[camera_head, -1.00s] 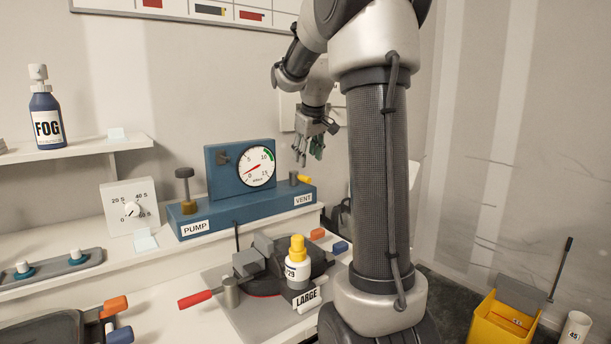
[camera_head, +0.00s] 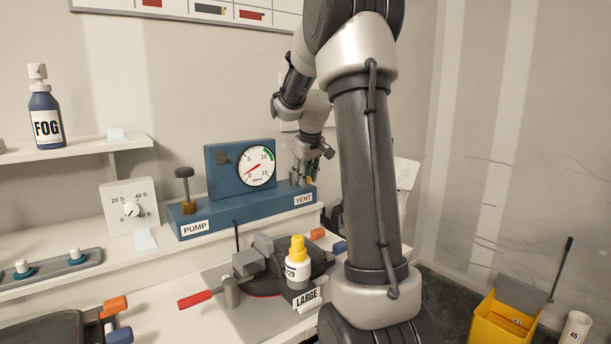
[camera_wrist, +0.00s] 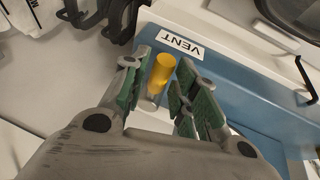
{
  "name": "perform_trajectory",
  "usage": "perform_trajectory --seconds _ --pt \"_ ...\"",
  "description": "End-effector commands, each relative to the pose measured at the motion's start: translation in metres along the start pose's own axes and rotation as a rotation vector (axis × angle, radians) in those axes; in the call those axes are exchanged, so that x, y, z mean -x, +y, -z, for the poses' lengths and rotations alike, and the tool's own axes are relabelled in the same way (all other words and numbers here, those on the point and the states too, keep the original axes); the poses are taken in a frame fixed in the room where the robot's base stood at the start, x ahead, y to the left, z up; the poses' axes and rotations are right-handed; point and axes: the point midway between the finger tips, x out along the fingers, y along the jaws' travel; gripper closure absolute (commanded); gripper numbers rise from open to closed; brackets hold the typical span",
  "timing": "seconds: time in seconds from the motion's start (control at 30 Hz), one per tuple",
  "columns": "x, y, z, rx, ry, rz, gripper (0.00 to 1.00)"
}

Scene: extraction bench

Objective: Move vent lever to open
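The blue pump unit (camera_head: 247,210) stands on the bench with a round gauge (camera_head: 256,165), a PUMP label and a VENT label (camera_head: 303,199). My gripper (camera_head: 303,180) is at the unit's right end, over the vent lever, and largely hides the lever in the head view. In the wrist view the vent lever shows as a yellow handle (camera_wrist: 162,70) on a grey metal post, beside the VENT label (camera_wrist: 182,40).
A clamp device with a red handle (camera_head: 196,299) and a yellow-capped bottle (camera_head: 298,265) stand in front of the pump unit. A white timer dial (camera_head: 130,207) stands to its left. A yellow bucket (camera_head: 502,320) is on the floor at right.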

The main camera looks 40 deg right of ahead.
Motion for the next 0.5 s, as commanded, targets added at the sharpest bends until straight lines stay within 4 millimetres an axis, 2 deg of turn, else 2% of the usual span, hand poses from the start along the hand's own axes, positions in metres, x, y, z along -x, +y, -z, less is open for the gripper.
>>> perform_trajectory --seconds 0.03,0.1,0.5 --pt "0.0001 0.0000 0.0000 0.000 0.000 0.000 0.87" --pt "0.0001 0.0000 0.0000 0.000 0.000 0.000 0.99" --pt "-0.0002 0.0024 -0.0004 0.027 0.006 0.012 1.00"
